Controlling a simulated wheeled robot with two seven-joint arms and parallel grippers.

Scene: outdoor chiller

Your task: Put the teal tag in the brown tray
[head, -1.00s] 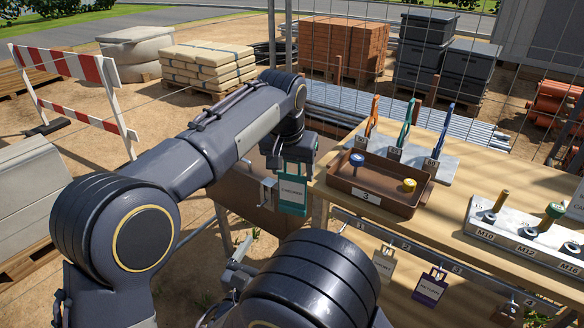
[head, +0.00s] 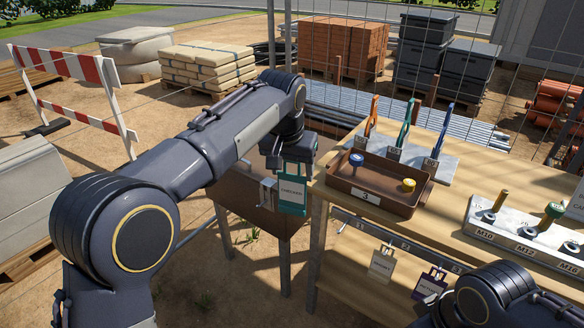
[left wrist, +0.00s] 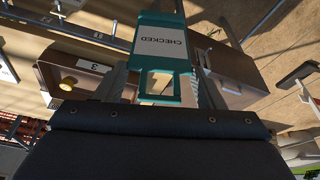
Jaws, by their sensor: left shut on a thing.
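The teal tag (head: 292,197) has a white label reading CHECKED. My left gripper (head: 292,166) is shut on its top, and the tag hangs upright beside the left end of the workbench. The tag also fills the upper middle of the left wrist view (left wrist: 163,45). The brown tray (head: 395,207), labelled 3, is on the bench to the right of the tag, apart from it. It holds a blue-topped piece (head: 356,160) and a yellow-topped piece (head: 408,186). My right gripper is not in view; only part of that arm shows at the lower right.
A rail (head: 400,240) on the bench front has numbered hooks with a pale tag (head: 382,264) and a purple tag (head: 430,284). A stand with upright tools (head: 440,165) is behind the tray. A grey bolt block (head: 515,232) is to its right.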

